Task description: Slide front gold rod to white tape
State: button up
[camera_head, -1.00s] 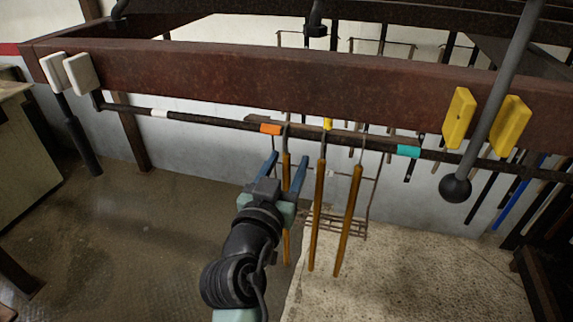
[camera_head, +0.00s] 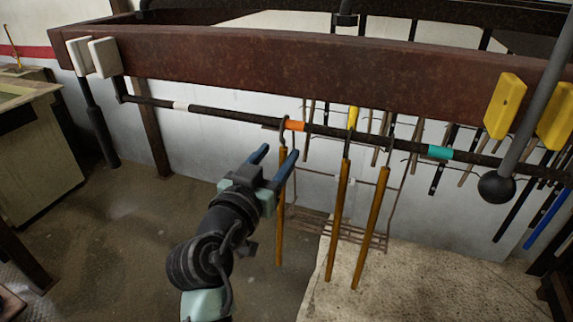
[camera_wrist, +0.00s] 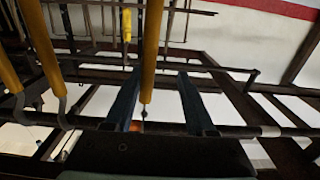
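Three gold rods hang by dark hooks from the dark rail (camera_head: 235,115). The leftmost gold rod (camera_head: 280,225) hangs at the left edge of the orange tape. My gripper (camera_head: 273,158) is open around its upper part. In the wrist view this rod (camera_wrist: 150,55) passes between the two spread blue fingers (camera_wrist: 160,95), nearer the left one. The right finger in the head view overlaps the rod; whether it touches is unclear. The white tape (camera_head: 181,106) is on the rail further left, and shows at right in the wrist view (camera_wrist: 270,131).
Two other gold rods (camera_head: 339,220) (camera_head: 371,228) hang to the right, before teal tape (camera_head: 440,152). Orange tape (camera_head: 295,125) marks the rail. The rail between orange and white tape is clear. A rusty beam (camera_head: 300,70) runs above; a grey bar with a black ball (camera_head: 497,187) is at right.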

jog(key=shift+w+a+b, duration=0.2)
jog(key=shift+a+b, duration=0.15)
jog(key=shift+a, duration=0.3)
jog(key=shift+w+a+b, duration=0.2)
jog(key=shift+a+b, duration=0.15)
jog(key=shift+a, duration=0.35)
jog(key=shift+w+a+b, duration=0.2)
jog(key=shift+a+b, duration=0.15)
jog(key=shift+a, duration=0.3)
jog(key=w+a+b, duration=0.3)
jog(key=a+b, duration=0.2)
jog(key=a, duration=0.4)
jog(key=shift+a+b, duration=0.25)
jog(key=shift+b, duration=0.15)
